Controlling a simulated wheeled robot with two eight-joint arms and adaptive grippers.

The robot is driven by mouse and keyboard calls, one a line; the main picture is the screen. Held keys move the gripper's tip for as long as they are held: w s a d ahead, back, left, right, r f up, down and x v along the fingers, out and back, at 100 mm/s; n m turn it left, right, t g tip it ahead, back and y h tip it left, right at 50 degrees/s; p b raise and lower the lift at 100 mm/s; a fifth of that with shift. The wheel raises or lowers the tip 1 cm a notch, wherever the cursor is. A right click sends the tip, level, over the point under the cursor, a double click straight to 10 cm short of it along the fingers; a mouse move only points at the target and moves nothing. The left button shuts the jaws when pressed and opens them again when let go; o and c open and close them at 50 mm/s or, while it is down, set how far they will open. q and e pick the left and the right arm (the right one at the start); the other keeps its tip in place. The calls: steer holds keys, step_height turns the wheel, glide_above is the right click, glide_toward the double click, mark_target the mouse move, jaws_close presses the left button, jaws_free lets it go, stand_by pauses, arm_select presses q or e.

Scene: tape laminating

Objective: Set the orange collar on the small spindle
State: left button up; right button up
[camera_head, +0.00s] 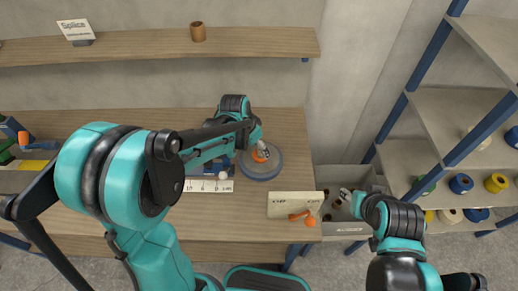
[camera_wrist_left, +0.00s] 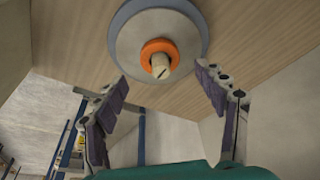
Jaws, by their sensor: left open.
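The orange collar (camera_wrist_left: 159,50) is a ring around the pale, slotted small spindle (camera_wrist_left: 161,67) in the left wrist view. The spindle stands at the middle of a round grey disc base (camera_wrist_left: 125,38). In the head view the collar (camera_head: 260,153) shows in part above the disc (camera_head: 262,172), partly covered by my left arm. My left gripper (camera_wrist_left: 162,80) is open and empty, with its fingers apart on either side of the spindle and not touching the collar. My right gripper (camera_head: 343,198) is over the grey bin at the right; its fingers are too small to read.
A cream box (camera_head: 284,201) with orange parts (camera_head: 306,217) lies at the table's right end. A number strip (camera_head: 209,187) lies left of the disc. The grey bin (camera_head: 345,229) stands beside the table. Shelves with tape rolls (camera_head: 461,184) are at the right.

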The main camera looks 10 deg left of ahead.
arm_select(q)
steer(key=p+v, duration=0.2)
steer(key=v, duration=0.5)
steer(key=s+a+r+n+t+y, duration=0.1)
steer(key=s+a+r+n+t, duration=0.1)
steer(key=s, duration=0.6)
steer(key=s+a+r+n+t, duration=0.2)
steer(key=s+r+n, duration=0.1)
steer(key=s, duration=0.5)
steer(key=shift+a+n+y+b, duration=0.15)
steer(key=shift+n+y+b, duration=0.2)
steer(key=shift+n, duration=0.55)
steer(key=shift+w+r, duration=0.1)
steer(key=shift+r, duration=0.05)
